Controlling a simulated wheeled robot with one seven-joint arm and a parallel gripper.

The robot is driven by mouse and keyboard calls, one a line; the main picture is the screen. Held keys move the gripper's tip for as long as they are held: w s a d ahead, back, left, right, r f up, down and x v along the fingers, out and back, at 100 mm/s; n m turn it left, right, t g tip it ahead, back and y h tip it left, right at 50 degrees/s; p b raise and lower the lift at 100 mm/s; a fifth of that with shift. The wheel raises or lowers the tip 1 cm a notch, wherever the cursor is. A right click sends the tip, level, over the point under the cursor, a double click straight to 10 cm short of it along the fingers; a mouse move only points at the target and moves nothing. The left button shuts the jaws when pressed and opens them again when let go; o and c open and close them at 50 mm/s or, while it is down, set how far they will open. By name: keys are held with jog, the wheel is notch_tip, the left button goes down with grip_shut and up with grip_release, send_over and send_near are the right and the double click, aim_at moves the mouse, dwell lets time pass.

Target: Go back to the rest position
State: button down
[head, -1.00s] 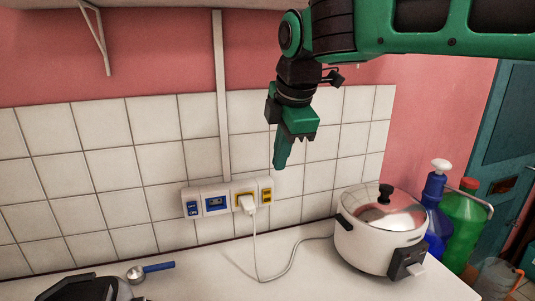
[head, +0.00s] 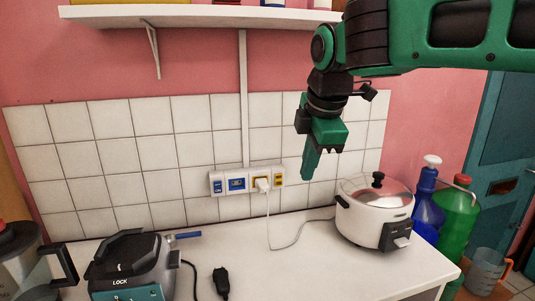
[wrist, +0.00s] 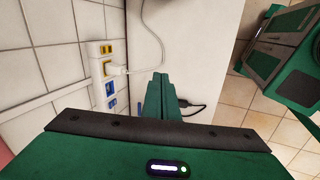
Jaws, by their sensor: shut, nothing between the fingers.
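My gripper (head: 310,172) points down in the air above the white counter (head: 330,268), left of the rice cooker in the head view. Its green fingers are closed together and hold nothing; they also show in the wrist view (wrist: 165,78). The white rice cooker (head: 360,230) with a glass lid stands on the counter, apart from the gripper. A white plug (head: 263,186) sits in the socket strip (head: 235,183) on the tiled wall, and its cord runs toward the cooker. The plug also shows in the wrist view (wrist: 117,69).
A grey appliance marked LOCK (head: 130,262), a blue-handled thing (head: 186,236) and a black plug (head: 221,281) lie at the counter's left. Blue (head: 426,207) and green (head: 456,235) bottles stand at the right. A shelf (head: 200,18) is above. The counter's middle is mostly clear.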

jog(key=s+d+f+m+g+h, duration=0.1)
jog(key=s+d+f+m, duration=0.2)
jog(key=d, duration=0.5)
jog(key=s+d+f+m+g, duration=0.1)
jog(key=s+d+f+m, duration=0.1)
jog(key=d+f+m, duration=0.35)
jog(key=s+d+f+m+h, duration=0.15)
jog(key=d+m, duration=0.25)
jog(key=d, duration=0.5)
jog(key=s+d+f+m+g+y, duration=0.1)
jog(key=s+d+f+m, duration=0.3)
jog(key=s+m, duration=0.3)
jog(key=s+d+f+m+g, duration=0.1)
jog(key=s+d+f+m, duration=0.4)
jog(key=s, duration=0.6)
jog(key=shift+s+d+f+m+y, duration=0.25)
jog(key=shift+s+f+m+y, duration=0.1)
jog(key=shift+f+m, duration=0.5)
jog(key=shift+w+r, duration=0.1)
jog(key=shift+r, duration=0.1)
